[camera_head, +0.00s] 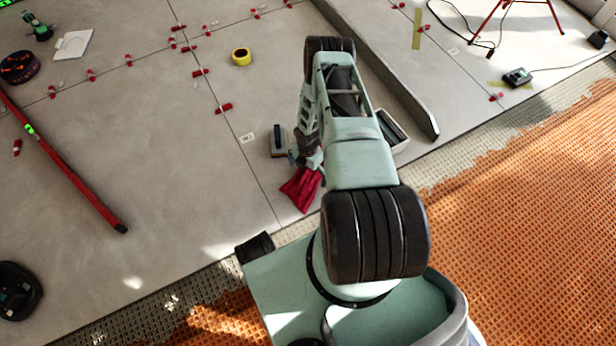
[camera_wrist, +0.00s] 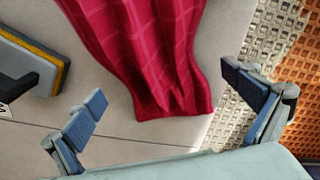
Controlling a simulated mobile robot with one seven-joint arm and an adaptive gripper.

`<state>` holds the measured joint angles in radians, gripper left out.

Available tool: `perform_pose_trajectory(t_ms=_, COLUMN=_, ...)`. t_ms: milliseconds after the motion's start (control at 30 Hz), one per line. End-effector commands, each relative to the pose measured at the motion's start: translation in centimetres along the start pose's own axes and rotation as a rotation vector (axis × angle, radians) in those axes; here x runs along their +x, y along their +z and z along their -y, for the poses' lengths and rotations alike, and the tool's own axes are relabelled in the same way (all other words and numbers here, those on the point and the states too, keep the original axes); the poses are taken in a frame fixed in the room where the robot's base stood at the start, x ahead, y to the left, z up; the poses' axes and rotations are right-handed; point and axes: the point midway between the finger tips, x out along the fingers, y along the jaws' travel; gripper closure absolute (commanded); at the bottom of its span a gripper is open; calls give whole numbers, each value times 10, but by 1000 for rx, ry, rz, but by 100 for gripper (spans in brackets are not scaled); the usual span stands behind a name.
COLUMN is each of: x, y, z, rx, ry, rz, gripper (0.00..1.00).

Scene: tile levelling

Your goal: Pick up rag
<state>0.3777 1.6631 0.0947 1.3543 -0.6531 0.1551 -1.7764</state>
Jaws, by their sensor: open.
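The dark red rag (camera_head: 302,190) lies crumpled on the grey tile floor near the tiles' front edge. My gripper (camera_head: 308,164) is at the rag's upper end in the head view, pointing down. In the wrist view, my gripper (camera_wrist: 166,92) is open, with one blue-padded finger on each side of the rag's lower end. Neither finger visibly grips the cloth. My arm hides part of the area right of the rag in the head view.
A grey and yellow float (camera_wrist: 40,60) with a black handle lies left of the rag; it also shows in the head view (camera_head: 277,143). A pale tray (camera_head: 402,143) stands partly behind my arm.

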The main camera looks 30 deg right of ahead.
Motion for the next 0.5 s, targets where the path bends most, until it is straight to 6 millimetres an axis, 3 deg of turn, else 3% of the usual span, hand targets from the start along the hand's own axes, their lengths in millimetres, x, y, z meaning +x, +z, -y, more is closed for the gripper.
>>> perform_pose_trajectory(t_ms=67, x=0, y=0, z=0, rx=0, ry=0, rz=0, gripper=4)
perform_pose_trajectory(t_ms=500, x=0, y=0, z=0, rx=0, ry=0, rz=0, gripper=53)
